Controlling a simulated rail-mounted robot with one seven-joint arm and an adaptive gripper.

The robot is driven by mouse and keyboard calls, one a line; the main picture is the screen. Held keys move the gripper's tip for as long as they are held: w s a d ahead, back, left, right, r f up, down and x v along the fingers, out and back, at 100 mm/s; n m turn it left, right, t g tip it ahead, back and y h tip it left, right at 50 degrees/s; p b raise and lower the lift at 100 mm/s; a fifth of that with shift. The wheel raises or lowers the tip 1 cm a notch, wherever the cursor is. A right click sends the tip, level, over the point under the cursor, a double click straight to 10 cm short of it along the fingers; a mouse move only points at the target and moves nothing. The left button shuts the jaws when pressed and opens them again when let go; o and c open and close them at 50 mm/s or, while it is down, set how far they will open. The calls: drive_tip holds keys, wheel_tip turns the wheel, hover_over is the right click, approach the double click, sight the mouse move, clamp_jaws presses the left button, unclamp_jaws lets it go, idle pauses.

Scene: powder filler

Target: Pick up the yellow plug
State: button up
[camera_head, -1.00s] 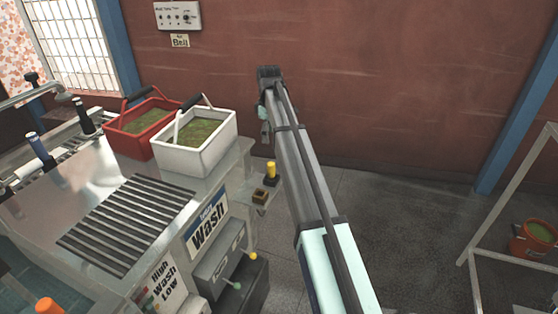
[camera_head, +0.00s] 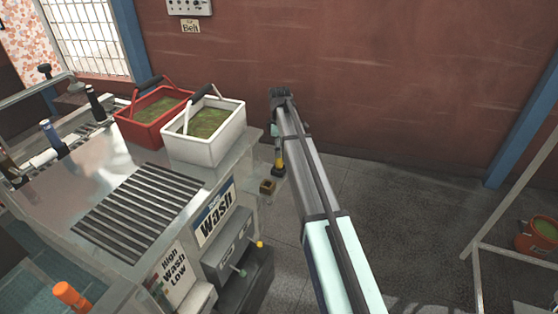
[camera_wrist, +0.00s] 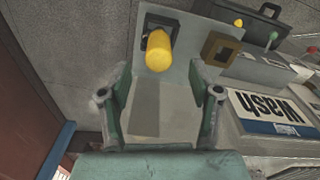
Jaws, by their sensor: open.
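The yellow plug (camera_head: 279,164) stands beside the right edge of the metal washing unit, near a small brown square socket (camera_head: 267,186). My arm partly covers this area in the head view. In the wrist view the yellow plug (camera_wrist: 158,51) sits in a dark square holder on a grey plate, and the brown socket (camera_wrist: 221,47) is to its right. My gripper (camera_wrist: 162,72) is open, with its two green and grey fingers spread and nothing between them. The plug lies just beyond the fingertips, roughly centred between them. I see no contact.
A white basket (camera_head: 218,150) and a red basket (camera_head: 133,132) stand on the washing unit (camera_head: 92,170). Levers with small knobs (camera_head: 260,244) stick out below the wash sign. A brick-red wall (camera_head: 380,70) is behind. Open floor lies to the right.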

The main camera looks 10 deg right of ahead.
sight(280, 160)
drive_tip(key=shift+d+f+p, duration=0.1)
drive_tip(key=shift+f+p, duration=1.35)
drive_tip(key=shift+f, duration=1.95)
clamp_jaws()
